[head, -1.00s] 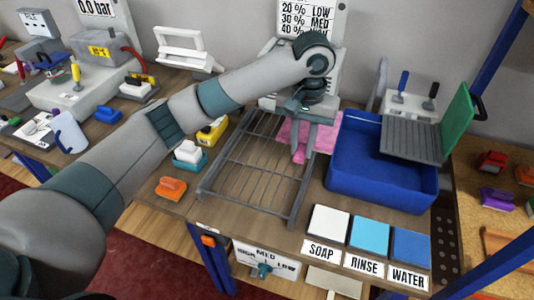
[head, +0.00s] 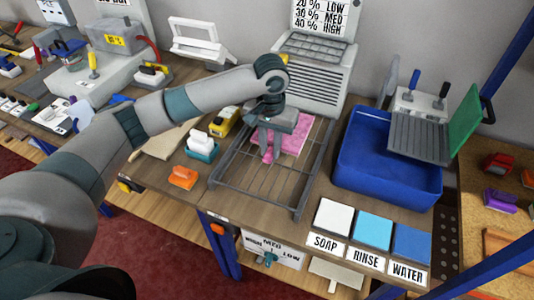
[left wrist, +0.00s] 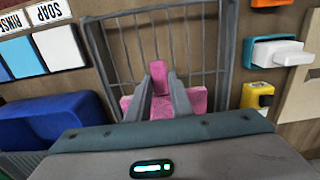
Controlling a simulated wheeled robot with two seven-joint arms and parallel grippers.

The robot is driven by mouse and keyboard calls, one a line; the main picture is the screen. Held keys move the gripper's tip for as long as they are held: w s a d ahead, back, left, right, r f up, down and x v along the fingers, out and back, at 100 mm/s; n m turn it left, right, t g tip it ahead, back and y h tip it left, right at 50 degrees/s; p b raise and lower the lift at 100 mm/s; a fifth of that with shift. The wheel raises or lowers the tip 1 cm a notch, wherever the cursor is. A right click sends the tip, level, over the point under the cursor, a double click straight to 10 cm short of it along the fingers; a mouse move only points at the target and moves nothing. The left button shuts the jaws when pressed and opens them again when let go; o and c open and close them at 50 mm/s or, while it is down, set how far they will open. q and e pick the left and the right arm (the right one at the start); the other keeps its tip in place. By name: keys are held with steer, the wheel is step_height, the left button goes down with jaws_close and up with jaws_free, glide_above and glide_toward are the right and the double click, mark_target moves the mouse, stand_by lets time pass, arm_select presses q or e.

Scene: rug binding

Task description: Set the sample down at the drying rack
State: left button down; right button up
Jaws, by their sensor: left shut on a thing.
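The pink sample (head: 294,140) is a flat, fuzzy piece at the back part of the drying rack (head: 222,184), a grey wire frame on the bench. My left gripper (head: 267,152) points down over the rack with its fingers shut on the sample. In the left wrist view the sample (left wrist: 196,99) shows on both sides of the fingers (left wrist: 160,92), and a pink part stands up between their tips. The rack bars (left wrist: 128,60) lie beyond it. I cannot tell whether the sample touches the bars. My right gripper is not in view.
A blue basin (head: 380,185) stands right of the rack, with a grey ribbed board (head: 418,138) over it. A yellow tool (head: 224,121), a teal-and-white brush (head: 201,147) and an orange brush (head: 183,177) lie left. Soap, rinse and water pads (head: 373,232) lie front right.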

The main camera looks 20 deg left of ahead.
mark_target(267, 152)
arm_select(q)
steer(key=shift+a+f, duration=0.35)
steer(key=shift+a, duration=0.1)
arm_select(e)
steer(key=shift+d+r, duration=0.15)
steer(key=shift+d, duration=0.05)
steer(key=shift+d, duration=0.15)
arm_select(q)
step_height(267, 152, down, 3)
steer(key=shift+s+r+p, duration=0.1)
steer(key=shift+r+p, duration=0.1)
steer(key=shift+p, duration=0.55)
steer(key=shift+f, duration=0.7)
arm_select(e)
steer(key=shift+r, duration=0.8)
arm_select(q)
steer(key=c, duration=1.6)
jaws_free()
steer(key=shift+f, duration=0.1)
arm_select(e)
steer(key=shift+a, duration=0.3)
